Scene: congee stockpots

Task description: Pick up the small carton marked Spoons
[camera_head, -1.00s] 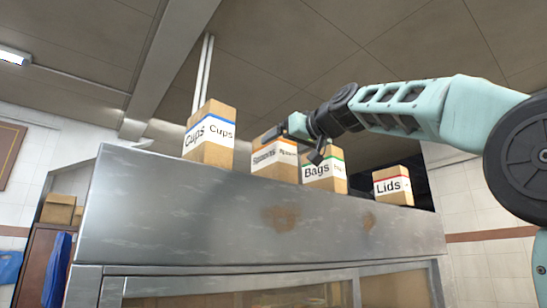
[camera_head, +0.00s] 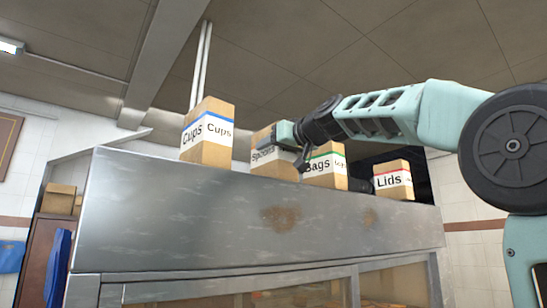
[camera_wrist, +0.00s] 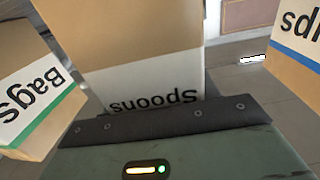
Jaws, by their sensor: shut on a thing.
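The Spoons carton (camera_head: 261,160) is a small brown box with a white label, on top of the steel cabinet between the Cups carton and the Bags carton. My gripper (camera_head: 290,143) is at its right front and hides part of its label. In the wrist view the Spoons carton (camera_wrist: 135,45) appears upside down, right against the dark finger pads of my gripper (camera_wrist: 160,122), which is shut on it. Its base is hidden behind the cabinet's front edge, so I cannot tell whether it is lifted.
The Cups carton (camera_head: 207,135) stands to the left. The Bags carton (camera_head: 325,169) stands close on the right, below my wrist, and the Lids carton (camera_head: 393,181) farther right. The steel cabinet (camera_head: 180,215) has a raised front panel. Open space lies above the cartons.

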